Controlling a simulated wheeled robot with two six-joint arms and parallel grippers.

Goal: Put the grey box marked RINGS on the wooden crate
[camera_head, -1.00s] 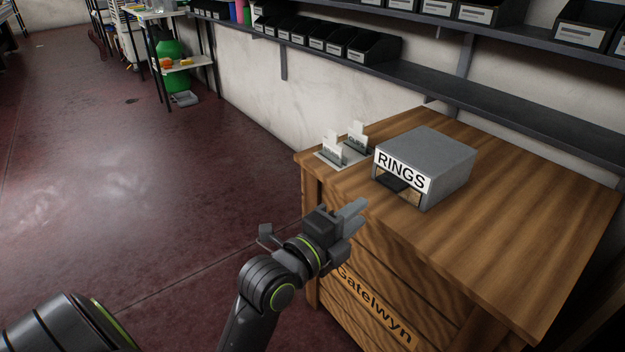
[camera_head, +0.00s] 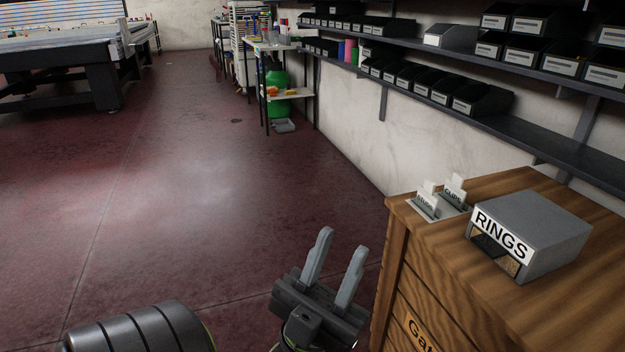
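The grey box marked RINGS (camera_head: 545,232) sits upright on the wooden crate (camera_head: 520,318), near its front left part. Its white label faces me, above a dark opening in the front. The crate's right side runs out of the picture, and only part of its lettering shows on the front. My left gripper (camera_head: 338,262) is open and empty, its two grey fingers apart and pointing up and away. It is over the floor, left of the crate and apart from the box. My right gripper is not in the picture.
Two small holders with white cards (camera_head: 440,197) stand on the crate left of the box. Dark shelves (camera_head: 480,115) with black bins run along the wall behind. A table (camera_head: 75,52) stands far left. The red floor (camera_head: 190,180) between is clear.

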